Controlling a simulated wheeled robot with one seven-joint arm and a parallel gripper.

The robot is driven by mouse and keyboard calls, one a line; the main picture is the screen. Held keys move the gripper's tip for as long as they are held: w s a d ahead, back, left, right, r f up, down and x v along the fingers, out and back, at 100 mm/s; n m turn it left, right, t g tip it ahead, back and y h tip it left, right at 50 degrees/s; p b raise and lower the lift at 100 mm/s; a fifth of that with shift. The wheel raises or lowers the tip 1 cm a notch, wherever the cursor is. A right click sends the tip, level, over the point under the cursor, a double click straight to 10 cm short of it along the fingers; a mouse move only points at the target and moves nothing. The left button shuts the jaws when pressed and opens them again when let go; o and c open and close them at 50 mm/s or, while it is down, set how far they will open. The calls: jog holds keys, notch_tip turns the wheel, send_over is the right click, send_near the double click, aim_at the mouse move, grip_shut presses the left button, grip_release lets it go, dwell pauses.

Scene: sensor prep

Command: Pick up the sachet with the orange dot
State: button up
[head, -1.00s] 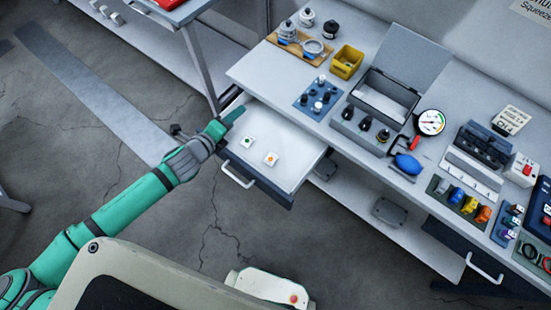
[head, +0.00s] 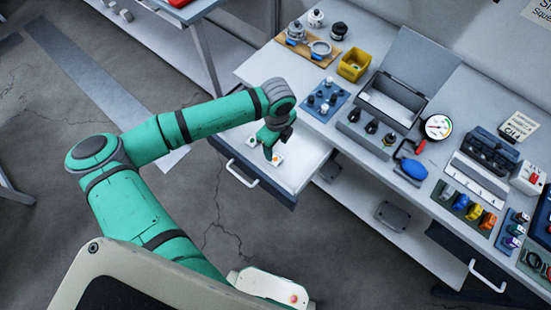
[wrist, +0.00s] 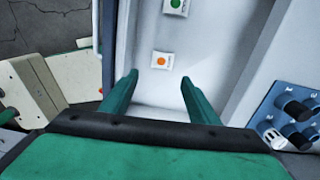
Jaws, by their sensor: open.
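The sachet with the orange dot (wrist: 161,61) is a small white square lying flat in the open drawer (head: 296,177). In the wrist view it sits just beyond my fingertips, a little left of the middle of the gap between them. In the head view this sachet (head: 277,159) shows close to my gripper and is partly hidden by it. A second white sachet with a green dot (wrist: 176,6) lies farther along the drawer, at the top of the wrist view. My gripper (wrist: 158,78) is open and empty, over the drawer, with its fingers apart and not touching either sachet.
The drawer's front handle (head: 241,175) sticks out at the left. The bench top above carries a blue rack with knobs (head: 325,98), a yellow bin (head: 354,64), an open grey case (head: 390,103) and a gauge (head: 438,127). The drawer floor around the sachets is clear.

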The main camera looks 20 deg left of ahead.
aim_at(277, 159)
jog(key=f, duration=0.9)
jog(key=shift+w+f, duration=0.25)
jog(key=shift+f, duration=0.15)
jog(key=shift+c, duration=0.6)
jog(key=c, duration=1)
